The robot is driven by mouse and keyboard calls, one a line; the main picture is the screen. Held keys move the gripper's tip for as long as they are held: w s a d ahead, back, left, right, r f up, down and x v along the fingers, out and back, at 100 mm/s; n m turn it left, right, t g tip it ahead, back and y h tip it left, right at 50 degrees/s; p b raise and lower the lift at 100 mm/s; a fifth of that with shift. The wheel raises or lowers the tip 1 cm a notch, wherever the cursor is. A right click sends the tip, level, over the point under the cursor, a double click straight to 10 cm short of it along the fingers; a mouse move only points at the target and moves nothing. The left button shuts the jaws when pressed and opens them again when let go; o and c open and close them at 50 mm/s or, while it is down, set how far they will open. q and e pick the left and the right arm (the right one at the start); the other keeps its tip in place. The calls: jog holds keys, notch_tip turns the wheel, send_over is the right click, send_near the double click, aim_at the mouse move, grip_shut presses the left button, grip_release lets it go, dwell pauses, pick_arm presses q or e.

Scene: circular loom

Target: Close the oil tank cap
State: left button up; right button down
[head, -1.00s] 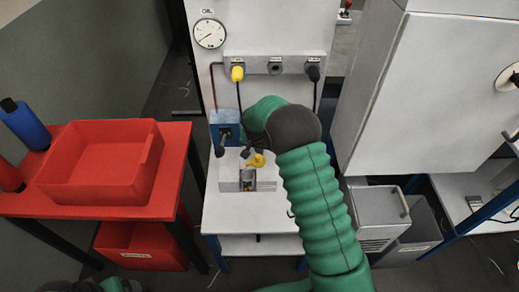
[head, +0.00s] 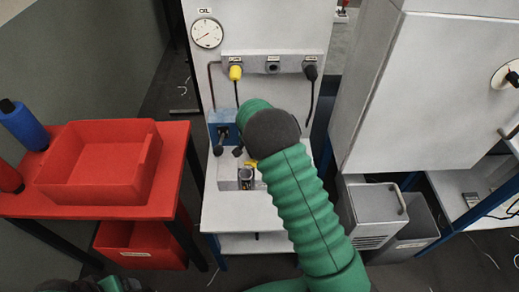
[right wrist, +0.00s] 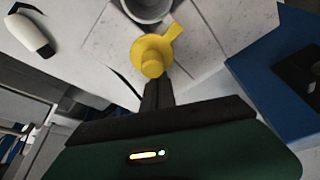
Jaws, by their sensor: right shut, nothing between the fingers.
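The yellow cap (right wrist: 152,52) with a side tab shows in the right wrist view, just below the round grey tank opening (right wrist: 148,8). The opening is uncovered. My right gripper (right wrist: 156,88) is shut and empty, its dark fingertips right at the cap's lower edge; I cannot tell whether they touch. In the head view the cap (head: 251,164) is a small yellow patch, partly hidden by my right arm, behind the opening (head: 246,175) on the light block. My left gripper is not in view; only a bit of green arm shows at bottom left.
A blue box (head: 223,124) with a dark lever stands left of my right wrist. The white panel (head: 265,35) behind has a gauge (head: 207,33) and plugged cables. A red table with a red tray (head: 100,165) is at left. The front of the white shelf (head: 245,215) is clear.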

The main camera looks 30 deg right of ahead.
aim_at(256, 177)
jog(key=m, duration=0.1)
jog(key=s+m+g+p, duration=0.1)
jog(key=shift+s+a+r+m, duration=0.15)
jog(key=shift+s+a+m, duration=0.15)
jog(key=shift+m, duration=0.1)
jog(key=shift+s+a+p, duration=0.2)
jog(key=shift+s+p, duration=0.5)
jog(key=shift+s, duration=0.05)
jog(key=shift+s+a+m+g+p, duration=0.3)
jog(key=shift+s+a+m+p, duration=0.2)
jog(key=shift+s+m+p, duration=0.25)
jog(key=shift+s+a+p, duration=0.5)
jog(key=shift+a+p, duration=0.25)
jog(key=shift+a, duration=0.1)
jog(key=shift+s+a, duration=0.1)
jog(key=shift+a, duration=0.1)
jog(key=shift+s+a+m+p, duration=0.15)
jog(key=shift+a+m+p, duration=0.3)
jog(key=shift+m, duration=0.4)
jog(key=shift+s+a+p, duration=0.1)
jog(key=shift+a+p, duration=0.3)
jog(key=shift+a, duration=0.4)
